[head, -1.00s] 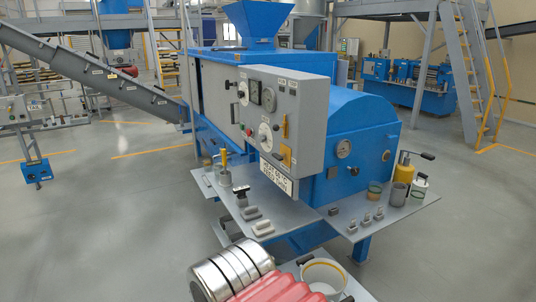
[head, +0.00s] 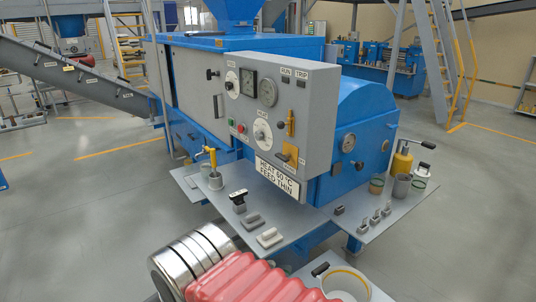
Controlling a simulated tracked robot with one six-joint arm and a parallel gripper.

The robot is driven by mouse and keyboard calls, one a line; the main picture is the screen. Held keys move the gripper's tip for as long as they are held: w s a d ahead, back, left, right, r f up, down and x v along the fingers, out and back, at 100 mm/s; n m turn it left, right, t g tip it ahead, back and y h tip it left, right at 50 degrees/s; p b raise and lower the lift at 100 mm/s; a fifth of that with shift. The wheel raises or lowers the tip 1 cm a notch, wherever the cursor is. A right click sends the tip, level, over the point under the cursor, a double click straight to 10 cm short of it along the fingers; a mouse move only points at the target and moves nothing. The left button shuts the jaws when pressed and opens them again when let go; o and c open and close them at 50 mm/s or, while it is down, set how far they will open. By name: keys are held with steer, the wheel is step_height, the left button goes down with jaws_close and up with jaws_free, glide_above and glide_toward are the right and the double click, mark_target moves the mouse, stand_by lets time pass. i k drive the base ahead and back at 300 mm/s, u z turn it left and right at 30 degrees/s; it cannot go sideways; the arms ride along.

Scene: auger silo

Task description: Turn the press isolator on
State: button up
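The grey control panel (head: 312,125) is on the front of the blue press (head: 350,135), near the middle of the head view. No label reading "isolator" is legible. A yellow-orange plate with a dark part (head: 287,155) sits low on the panel's right side; it may be the isolator, but its handle position is too small to tell. Above it is an upright orange lever or tube (head: 291,122). A white dial (head: 262,133) and green and red buttons (head: 236,125) are to its left; another white dial (head: 232,84) is higher. My gripper is not in view.
A grey shelf (head: 215,200) below the panel holds a small yellow-handled tap or pump and grey blocks. A right shelf (head: 385,225) carries a yellow bottle (head: 402,161), cups and small fittings. Ringed metal and red bellows (head: 255,278) fill the bottom foreground, beside a white bucket (head: 346,284).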

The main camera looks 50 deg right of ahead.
mark_target(285, 157)
steer(key=i, duration=0.95)
steer(key=u, duration=0.35)
